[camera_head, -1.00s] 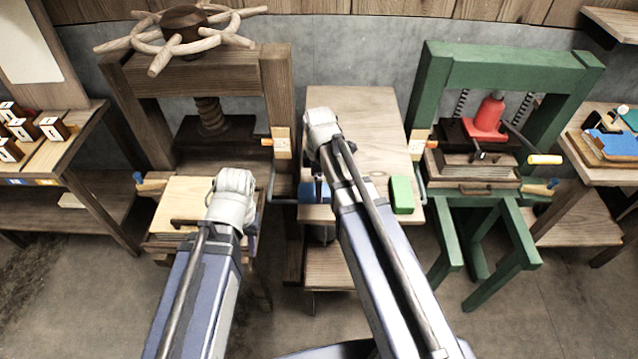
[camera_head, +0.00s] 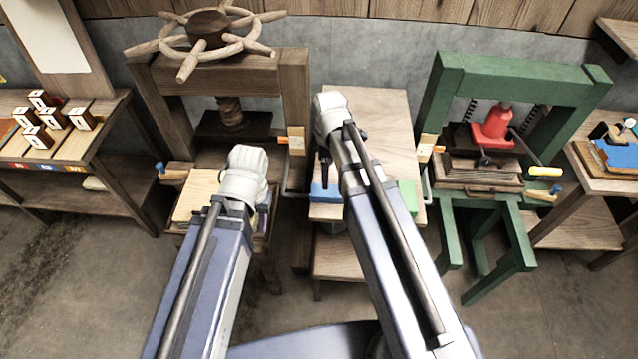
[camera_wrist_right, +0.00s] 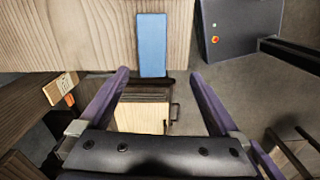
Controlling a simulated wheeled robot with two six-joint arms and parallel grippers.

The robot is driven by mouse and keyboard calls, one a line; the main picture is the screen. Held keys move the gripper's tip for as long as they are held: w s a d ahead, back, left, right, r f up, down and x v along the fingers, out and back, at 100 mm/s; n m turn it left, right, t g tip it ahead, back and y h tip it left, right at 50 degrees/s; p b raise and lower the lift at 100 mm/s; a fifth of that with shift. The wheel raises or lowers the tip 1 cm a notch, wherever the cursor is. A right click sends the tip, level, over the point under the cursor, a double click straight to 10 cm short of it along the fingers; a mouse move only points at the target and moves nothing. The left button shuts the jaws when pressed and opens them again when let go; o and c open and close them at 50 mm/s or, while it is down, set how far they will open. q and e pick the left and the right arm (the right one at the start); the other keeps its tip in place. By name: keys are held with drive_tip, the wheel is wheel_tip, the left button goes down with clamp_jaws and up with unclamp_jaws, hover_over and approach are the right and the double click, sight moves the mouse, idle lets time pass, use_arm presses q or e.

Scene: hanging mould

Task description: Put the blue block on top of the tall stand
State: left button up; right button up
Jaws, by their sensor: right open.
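The blue block (camera_head: 325,192) lies at the front left corner of the wooden table (camera_head: 385,120), partly beside my right arm. In the right wrist view the blue block (camera_wrist_right: 152,45) lies at the table edge, just beyond my right gripper (camera_wrist_right: 160,74). That gripper is open and empty, with its fingers apart on either side of the block's line. My left gripper (camera_head: 263,213) is mostly hidden by its wrist, near a wooden stand with a pale top (camera_head: 195,192). I cannot tell whether this is the tall stand. The pale top also shows in the right wrist view (camera_wrist_right: 140,117).
A green block (camera_head: 408,197) lies on the table, partly behind my right arm. A brown press (camera_head: 295,90) stands left of the table and a green press (camera_head: 435,95) right. Side tables with small items stand at both edges. The floor in front is open.

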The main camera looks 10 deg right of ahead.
drive_tip(key=s+a+m+h, duration=0.1)
drive_tip(key=s+a+m, duration=0.8)
drive_tip(key=s, duration=0.4)
drive_tip(key=shift+m, duration=0.6)
